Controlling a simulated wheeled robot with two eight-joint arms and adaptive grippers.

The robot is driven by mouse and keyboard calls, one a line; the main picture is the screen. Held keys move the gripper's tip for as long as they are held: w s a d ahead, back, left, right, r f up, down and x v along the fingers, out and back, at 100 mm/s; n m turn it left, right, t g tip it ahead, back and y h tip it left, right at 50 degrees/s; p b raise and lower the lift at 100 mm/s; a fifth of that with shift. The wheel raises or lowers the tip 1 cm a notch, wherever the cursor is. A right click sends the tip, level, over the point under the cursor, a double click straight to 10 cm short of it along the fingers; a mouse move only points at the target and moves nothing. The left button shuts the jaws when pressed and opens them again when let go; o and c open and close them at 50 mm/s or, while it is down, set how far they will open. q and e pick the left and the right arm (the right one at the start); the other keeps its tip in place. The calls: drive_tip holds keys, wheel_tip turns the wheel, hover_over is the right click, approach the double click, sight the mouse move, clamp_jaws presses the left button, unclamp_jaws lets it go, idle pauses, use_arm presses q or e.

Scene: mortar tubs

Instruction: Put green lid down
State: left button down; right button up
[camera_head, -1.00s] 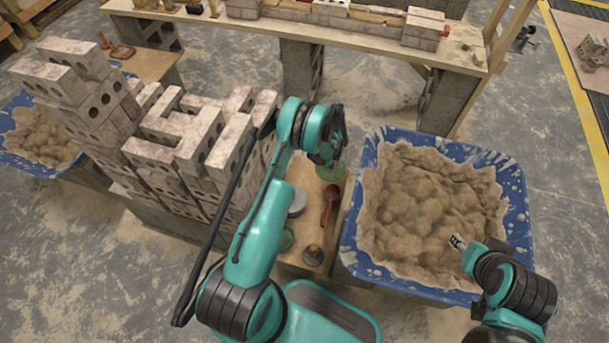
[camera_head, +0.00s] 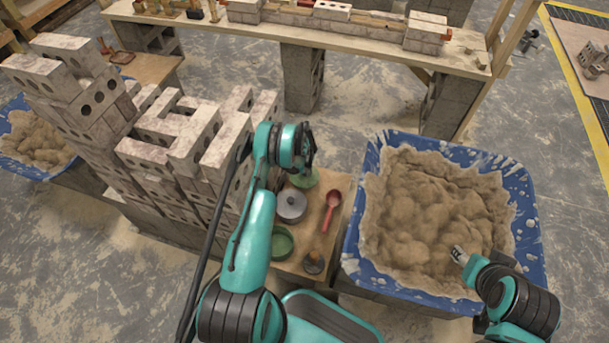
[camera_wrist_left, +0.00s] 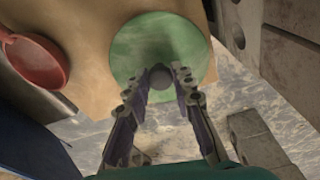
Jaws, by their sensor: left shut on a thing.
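The green lid (camera_head: 306,180) shows partly below my left wrist, over the far end of the small wooden board. In the left wrist view the lid (camera_wrist_left: 150,40) is a round green disc with a dark knob. My left gripper (camera_wrist_left: 160,82) has its two fingers on either side of that knob and is shut on it. I cannot tell whether the lid touches the board. In the head view my left fingers are mostly hidden by the wrist. My right gripper (camera_head: 458,254) is over the sand tub, too small to read.
On the wooden board (camera_head: 306,232) are a grey lidded pot (camera_head: 291,206), a green pot (camera_head: 282,244), a red ladle (camera_head: 332,204) and a small dark round item (camera_head: 313,263). Stacked bricks (camera_head: 190,150) stand close on the left. A blue tub (camera_head: 530,235) of sand is on the right.

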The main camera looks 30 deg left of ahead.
sight(303, 178)
use_arm(q)
wheel_tip(303, 178, down, 2)
drive_tip(key=shift+f+b, duration=0.15)
drive_tip(key=shift+b, duration=0.15)
drive_tip(key=c, duration=1.3)
unclamp_jaws()
use_arm(e)
drive_tip(key=shift+f, duration=0.55)
